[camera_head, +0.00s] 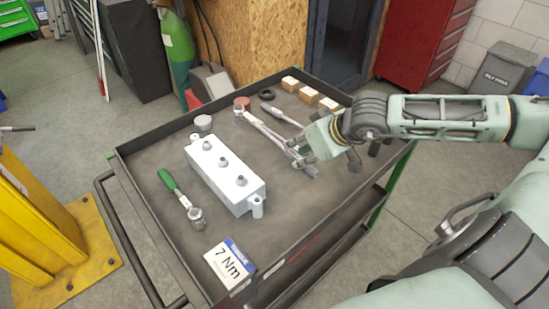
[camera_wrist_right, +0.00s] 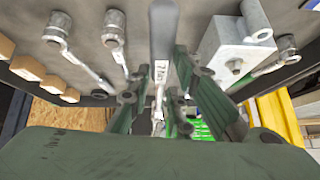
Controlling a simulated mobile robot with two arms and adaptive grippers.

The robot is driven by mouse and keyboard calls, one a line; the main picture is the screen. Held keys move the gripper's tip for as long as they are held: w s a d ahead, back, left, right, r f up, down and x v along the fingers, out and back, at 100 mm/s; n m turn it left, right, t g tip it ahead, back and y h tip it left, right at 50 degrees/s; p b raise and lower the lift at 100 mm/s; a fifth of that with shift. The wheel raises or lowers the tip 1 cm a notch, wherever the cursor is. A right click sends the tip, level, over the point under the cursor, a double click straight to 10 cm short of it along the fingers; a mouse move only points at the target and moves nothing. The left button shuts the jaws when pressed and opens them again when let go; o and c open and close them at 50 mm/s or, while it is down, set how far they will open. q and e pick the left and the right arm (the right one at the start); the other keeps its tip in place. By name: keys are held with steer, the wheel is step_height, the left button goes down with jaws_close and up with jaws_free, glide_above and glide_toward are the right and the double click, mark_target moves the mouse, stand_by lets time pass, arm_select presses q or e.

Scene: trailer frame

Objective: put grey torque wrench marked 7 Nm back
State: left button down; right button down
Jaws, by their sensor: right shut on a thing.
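My right gripper (camera_head: 303,152) is shut on a grey wrench over the right side of the dark tray cart. In the right wrist view, the fingers (camera_wrist_right: 152,100) close around this grey wrench (camera_wrist_right: 163,35), and its label reads 7 Nm. Its shaft runs up and left in the head view; I cannot tell if it touches the tray. A card marked 7 Nm (camera_head: 230,264) lies at the tray's front corner. My left gripper is not in view.
The tray (camera_head: 140,165) also holds a white block with bolts (camera_head: 225,175), a green-handled wrench (camera_head: 180,195), another wrench (camera_head: 281,115) and small wooden blocks (camera_head: 308,95). A yellow post base (camera_head: 85,240) stands left. Bare tray shows between the block and the right rim.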

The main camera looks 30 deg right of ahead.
steer(key=shift+w+a+r+p+x, duration=0.15)
steer(key=shift+p+x, duration=0.35)
steer(key=shift+x, duration=1.45)
steer(key=shift+w+a+r+p+x, duration=0.15)
steer(key=shift+p+x, duration=0.4)
steer(key=shift+x, duration=1.4)
steer(key=shift+w+a+r+p+x, duration=0.15)
steer(key=shift+p+x, duration=0.35)
steer(key=shift+x, duration=1.45)
steer(key=c, duration=1.6)
jaws_free()
steer(key=shift+s+f, duration=0.15)
steer(key=b+v, duration=0.1)
steer(key=v, duration=0.9)
steer(key=shift+d+b, duration=0.1)
steer(key=shift+b, duration=0.2)
steer(key=shift+v, duration=1)
